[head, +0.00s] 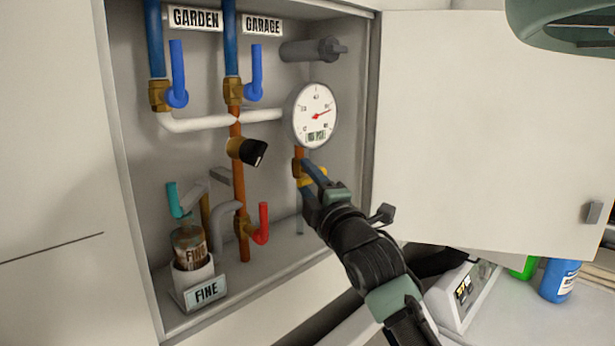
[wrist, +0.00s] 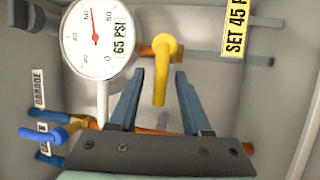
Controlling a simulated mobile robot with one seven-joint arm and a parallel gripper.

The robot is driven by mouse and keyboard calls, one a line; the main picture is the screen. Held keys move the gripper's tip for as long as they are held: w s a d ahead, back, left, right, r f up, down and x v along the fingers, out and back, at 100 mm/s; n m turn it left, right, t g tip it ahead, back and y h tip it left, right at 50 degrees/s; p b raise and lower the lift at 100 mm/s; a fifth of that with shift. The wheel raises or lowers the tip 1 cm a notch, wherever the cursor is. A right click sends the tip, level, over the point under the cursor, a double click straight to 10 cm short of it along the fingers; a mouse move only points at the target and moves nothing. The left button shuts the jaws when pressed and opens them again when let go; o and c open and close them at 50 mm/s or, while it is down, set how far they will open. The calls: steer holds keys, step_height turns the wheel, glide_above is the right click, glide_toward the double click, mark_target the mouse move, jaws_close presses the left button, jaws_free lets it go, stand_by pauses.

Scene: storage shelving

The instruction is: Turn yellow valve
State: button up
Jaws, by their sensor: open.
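The yellow valve (wrist: 164,50) is on a copper pipe in the wrist view. Its handle points down the picture, toward my gripper. My gripper (wrist: 160,76) is open, with one blue finger on each side of the handle. I cannot tell whether either finger touches it. In the head view, my gripper (head: 312,179) reaches into the wall cabinet below the gauge and hides most of the yellow valve (head: 302,184). The round white gauge (wrist: 98,38) is beside the valve and reads 65 PSI.
Blue valves (head: 178,75), a red valve (head: 262,224), a black knob (head: 254,152) and a "FINE" jar (head: 190,250) share the cabinet. Its open door (head: 480,120) stands to the right.

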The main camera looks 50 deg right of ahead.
jaws_close()
stand_by(1.4)
